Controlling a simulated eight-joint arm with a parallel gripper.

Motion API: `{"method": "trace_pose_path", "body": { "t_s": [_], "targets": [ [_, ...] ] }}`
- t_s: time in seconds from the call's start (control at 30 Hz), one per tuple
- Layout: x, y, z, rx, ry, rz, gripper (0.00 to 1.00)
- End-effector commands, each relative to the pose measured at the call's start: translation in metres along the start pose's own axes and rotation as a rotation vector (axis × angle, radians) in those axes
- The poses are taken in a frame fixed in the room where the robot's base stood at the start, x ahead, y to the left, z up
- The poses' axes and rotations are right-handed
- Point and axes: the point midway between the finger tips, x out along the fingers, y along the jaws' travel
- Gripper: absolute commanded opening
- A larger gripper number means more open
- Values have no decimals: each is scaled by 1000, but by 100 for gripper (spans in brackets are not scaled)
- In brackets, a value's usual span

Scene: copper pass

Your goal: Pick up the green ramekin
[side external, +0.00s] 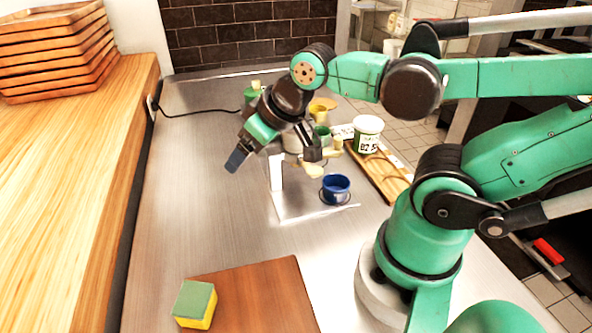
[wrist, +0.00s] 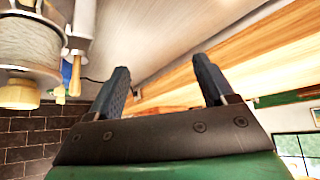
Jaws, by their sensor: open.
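A small green cup (side external: 323,136), which looks like the green ramekin, stands toward the back of the steel counter, partly hidden by my arm and the things around it. My gripper (side external: 237,161) is in the air to the left of it, tilted down and left, away from the cup. In the wrist view, the two dark fingers of my gripper (wrist: 163,85) are spread apart with nothing between them. I cannot make out the green cup in the wrist view.
A stand with a twine spool (wrist: 28,45) is close beside my gripper. A blue cup (side external: 336,188) stands by its base. A white tub (side external: 367,134) and wooden board (side external: 384,176) are at right. A sponge (side external: 195,305) lies on a brown board (side external: 262,297).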

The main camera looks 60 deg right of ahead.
Motion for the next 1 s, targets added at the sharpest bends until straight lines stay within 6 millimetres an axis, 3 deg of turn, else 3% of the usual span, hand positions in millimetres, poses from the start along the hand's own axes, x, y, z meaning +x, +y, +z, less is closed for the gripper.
{"method": "trace_pose_path", "body": {
  "t_s": [0.17,0.33,0.57,0.77,1.0],
  "targets": [
    [-14,0,-10,0,0,0,76],
    [-41,0,-29,0,0,0,76],
    [-44,40,-54,115,-104,78,76],
    [-44,93,-74,256,-224,149,76],
    [-38,191,-78,502,-413,223,76]
  ]
}}
